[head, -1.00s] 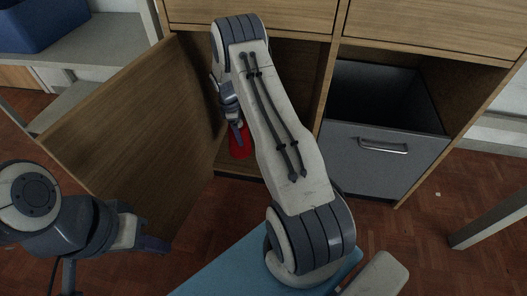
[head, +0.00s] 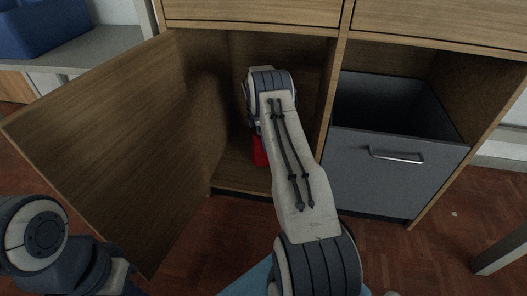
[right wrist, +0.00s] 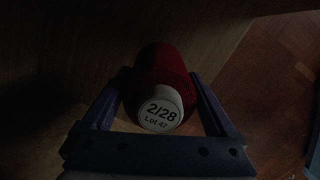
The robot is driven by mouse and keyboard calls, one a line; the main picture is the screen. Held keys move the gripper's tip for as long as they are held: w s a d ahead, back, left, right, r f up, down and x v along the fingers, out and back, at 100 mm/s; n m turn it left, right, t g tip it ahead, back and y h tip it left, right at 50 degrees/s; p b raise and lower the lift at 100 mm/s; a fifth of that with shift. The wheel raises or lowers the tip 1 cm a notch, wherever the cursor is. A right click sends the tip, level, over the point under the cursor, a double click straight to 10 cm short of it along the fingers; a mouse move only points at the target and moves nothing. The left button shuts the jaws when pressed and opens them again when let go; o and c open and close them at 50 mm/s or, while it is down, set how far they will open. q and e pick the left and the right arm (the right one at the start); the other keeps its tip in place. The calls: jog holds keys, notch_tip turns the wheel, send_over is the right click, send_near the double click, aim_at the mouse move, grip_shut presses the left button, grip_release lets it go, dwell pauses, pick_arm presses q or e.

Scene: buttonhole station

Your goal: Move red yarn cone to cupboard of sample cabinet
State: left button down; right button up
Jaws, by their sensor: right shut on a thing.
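The red yarn cone (head: 260,151) is inside the open cupboard of the sample cabinet (head: 226,120), low near the cupboard floor and partly hidden by my right arm. In the right wrist view the cone (right wrist: 163,68) lies between the two fingers of my right gripper (right wrist: 162,100), its white end label reading "2/28 Lot 47" facing the camera. My right gripper is shut on the cone. I cannot tell whether the cone touches the cupboard floor. The cupboard door (head: 100,145) stands open to the left. My left arm shows at the lower left; its fingertips are out of view.
A grey drawer (head: 392,170) with a metal handle is pulled out right of the cupboard, its inside open at the top. Closed drawer fronts (head: 250,12) run above. A blue bin (head: 42,25) sits on a shelf at the upper left. A table leg stands at the right.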

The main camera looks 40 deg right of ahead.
notch_tip(320, 180, down, 3)
jog(key=shift+f+b, duration=0.15)
jog(key=shift+b, duration=0.9)
jog(key=shift+f, duration=0.1)
jog(key=o, duration=1.2)
jog(key=shift+o, duration=0.2)
jog(key=r+p, duration=0.1)
jog(key=r, duration=0.1)
jog(key=r+p, duration=0.2)
jog(key=r, duration=0.1)
jog(key=a+r+p, duration=0.1)
jog(key=r+p, duration=0.1)
jog(key=shift+w+r, duration=0.3)
jog(key=shift+r, duration=0.1)
jog(key=shift+f, duration=0.1)
